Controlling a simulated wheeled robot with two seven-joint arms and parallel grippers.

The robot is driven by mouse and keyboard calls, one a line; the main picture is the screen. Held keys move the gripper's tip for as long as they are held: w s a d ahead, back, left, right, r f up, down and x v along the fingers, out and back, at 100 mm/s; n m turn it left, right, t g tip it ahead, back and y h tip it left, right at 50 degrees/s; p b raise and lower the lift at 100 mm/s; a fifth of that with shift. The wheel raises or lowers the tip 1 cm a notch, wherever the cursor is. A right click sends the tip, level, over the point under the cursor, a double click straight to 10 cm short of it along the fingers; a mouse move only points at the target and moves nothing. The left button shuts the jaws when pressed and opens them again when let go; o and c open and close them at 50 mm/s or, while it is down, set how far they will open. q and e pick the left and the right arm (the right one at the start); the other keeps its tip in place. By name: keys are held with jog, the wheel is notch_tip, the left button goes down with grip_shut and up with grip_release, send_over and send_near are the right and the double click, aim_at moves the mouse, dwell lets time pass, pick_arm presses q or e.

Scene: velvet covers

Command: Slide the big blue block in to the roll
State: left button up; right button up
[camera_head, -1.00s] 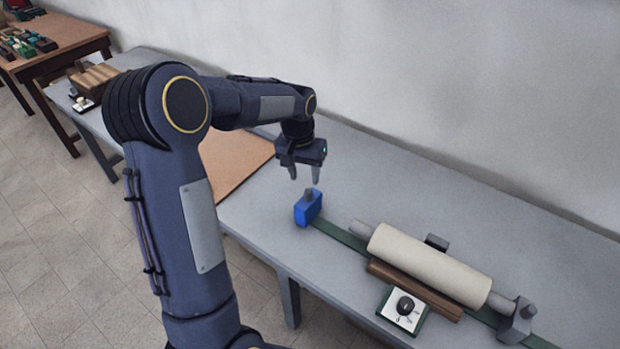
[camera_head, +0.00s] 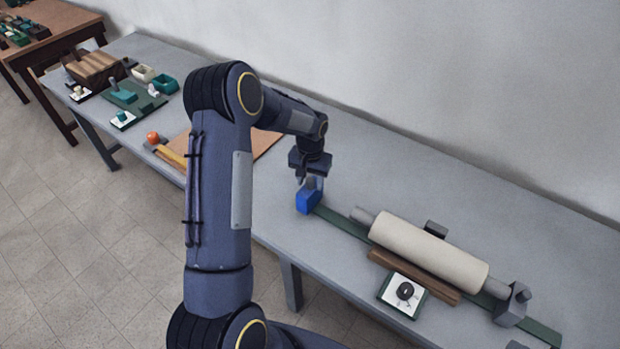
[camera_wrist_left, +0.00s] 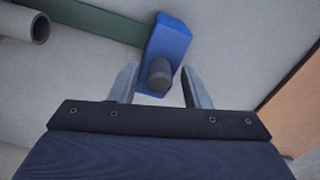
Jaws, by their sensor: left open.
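The big blue block (camera_head: 307,203) stands on the grey table at the left end of a green strip (camera_head: 340,228). A grey round knob (camera_wrist_left: 160,73) sticks up from it in the left wrist view, where the blue block (camera_wrist_left: 170,40) is also seen. My left gripper (camera_head: 310,183) points down just above the block. In the left wrist view its open fingers (camera_wrist_left: 159,84) stand one on each side of the knob, with gaps showing. The cream roll (camera_head: 428,249) lies along the strip, right of the block and apart from it, with a grey tube end facing the block.
A grey end block (camera_head: 512,304) stands at the roll's far end. A brown bar (camera_head: 414,277) and a dial box (camera_head: 403,294) lie in front of the roll. A brown board (camera_head: 265,145), an orange ball (camera_head: 153,137) and small trays sit farther left.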

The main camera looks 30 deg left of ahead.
pick_arm(q)
grip_shut()
jog(key=d+b, duration=0.2)
jog(key=d, duration=0.6)
jog(key=shift+s+d+b, duration=0.2)
jog(key=shift+s+b, duration=0.15)
jog(key=shift+b, duration=0.05)
grip_release()
notch_tip(320, 180, up, 8)
jog(key=b, duration=0.1)
jog(key=shift+f, duration=0.1)
dwell(0.3)
